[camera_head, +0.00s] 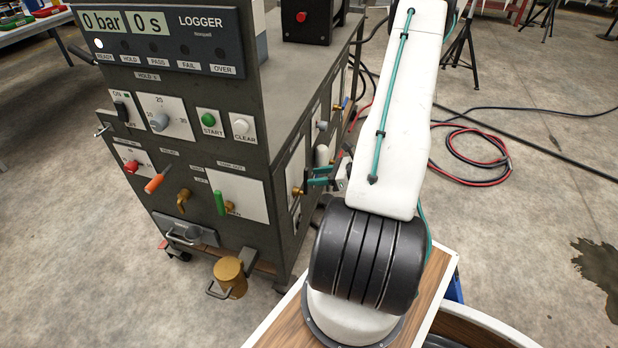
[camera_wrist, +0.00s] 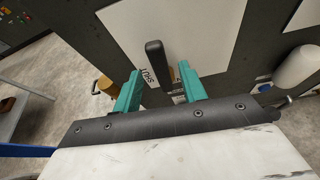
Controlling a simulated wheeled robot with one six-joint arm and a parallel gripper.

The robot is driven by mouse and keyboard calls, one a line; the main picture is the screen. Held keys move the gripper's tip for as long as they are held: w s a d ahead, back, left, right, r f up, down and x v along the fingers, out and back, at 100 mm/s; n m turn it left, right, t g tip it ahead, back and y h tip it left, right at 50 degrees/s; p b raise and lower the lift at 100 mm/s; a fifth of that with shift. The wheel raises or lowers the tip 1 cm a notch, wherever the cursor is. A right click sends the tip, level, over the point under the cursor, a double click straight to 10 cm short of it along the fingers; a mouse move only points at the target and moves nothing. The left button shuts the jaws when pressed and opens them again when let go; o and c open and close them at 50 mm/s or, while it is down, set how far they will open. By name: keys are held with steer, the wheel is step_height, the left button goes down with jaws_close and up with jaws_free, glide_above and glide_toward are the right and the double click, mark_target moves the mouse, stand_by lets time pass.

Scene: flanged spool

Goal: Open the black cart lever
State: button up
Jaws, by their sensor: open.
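The black lever (camera_wrist: 155,62) stands out from a white plate (camera_wrist: 178,28) on the dark cart panel in the wrist view. Its long handle points up in that picture, beside a label reading "SHUT". My gripper (camera_wrist: 160,70) is open, with one teal finger to the left of the lever and one to the right, and gaps show on both sides. In the head view my gripper (camera_head: 320,178) is at the right side face of the dark grey cart (camera_head: 278,115). I cannot make out the black lever there.
A white cylindrical handle (camera_wrist: 298,68) sticks out to the right of the lever. The cart's front has a green lever (camera_head: 219,203), an orange lever (camera_head: 157,183) and a brass canister (camera_head: 229,277) below. Hoses (camera_head: 470,150) lie on the floor at right.

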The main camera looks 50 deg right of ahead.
steer(key=shift+v, duration=1.75)
steer(key=s+a+r+n+g+h, duration=0.1)
steer(key=s+a+r+n+g, duration=0.2)
steer(key=a+r+n, duration=0.8)
steer(key=s+a+r+n+g+h, duration=0.2)
steer(key=s+a+r+n+g, duration=0.1)
steer(key=a+r+n, duration=0.7)
steer(key=s+a+r+n+g+h, duration=0.1)
steer(key=s+a+r+n+g, duration=0.2)
steer(key=a+r+n, duration=0.8)
step_height(320, 180, up, 4)
steer(key=shift+a+n+g+h, duration=0.3)
steer(key=shift+a+g+h, duration=0.1)
steer(key=shift+a+g, duration=0.65)
